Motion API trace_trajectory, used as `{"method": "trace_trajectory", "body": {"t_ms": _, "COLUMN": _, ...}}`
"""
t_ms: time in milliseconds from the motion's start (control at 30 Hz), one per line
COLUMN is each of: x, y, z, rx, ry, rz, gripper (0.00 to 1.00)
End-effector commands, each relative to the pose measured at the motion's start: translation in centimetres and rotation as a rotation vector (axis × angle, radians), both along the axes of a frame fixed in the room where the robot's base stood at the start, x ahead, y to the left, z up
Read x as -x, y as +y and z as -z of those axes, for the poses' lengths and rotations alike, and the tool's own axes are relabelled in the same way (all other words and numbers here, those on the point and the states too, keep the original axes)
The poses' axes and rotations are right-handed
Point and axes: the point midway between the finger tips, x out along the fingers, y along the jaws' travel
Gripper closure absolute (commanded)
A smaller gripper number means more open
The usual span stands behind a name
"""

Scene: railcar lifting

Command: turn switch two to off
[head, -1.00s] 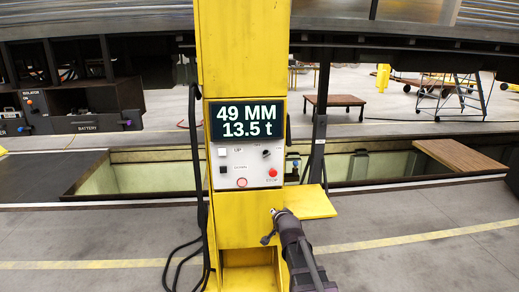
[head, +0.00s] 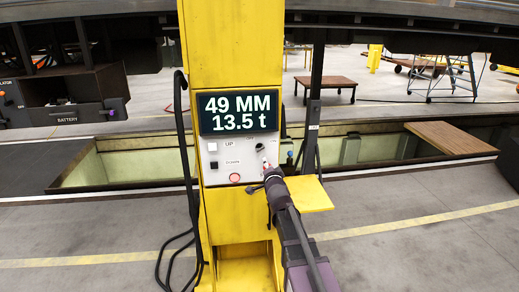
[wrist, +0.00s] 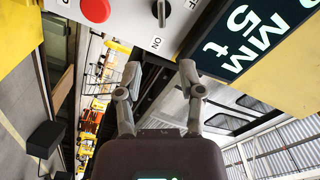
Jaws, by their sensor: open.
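A black rotary switch (wrist: 161,12) sits on the light grey control panel (head: 213,178) of a yellow column. In the wrist view it lies between an ON label (wrist: 156,43) and an OFF label (wrist: 192,4); I cannot tell for sure which its pointer marks. No number on it is readable. In the head view the switch (head: 259,147) shows just above my gripper (head: 267,172). My gripper (wrist: 160,75) is open and empty, its fingertips apart and just short of the panel, facing the switch. It hides the panel's lower right corner in the head view.
A red button (wrist: 96,9) is left of the switch in the wrist view. The display (head: 239,112) above the panel reads 49 MM, 13.5 t. A yellow ledge (head: 312,195) juts out right of the column. Black cables (head: 187,150) hang on its left. A pit lies behind.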

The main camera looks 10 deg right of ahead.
Motion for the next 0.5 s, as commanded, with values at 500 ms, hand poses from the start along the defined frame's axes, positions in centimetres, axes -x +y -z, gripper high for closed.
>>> {"method": "trace_trajectory", "body": {"t_ms": 500, "x": -2.7, "y": 1.2, "z": 0.0, "rx": -0.001, "ry": 0.002, "rz": -0.014, "gripper": 0.50}}
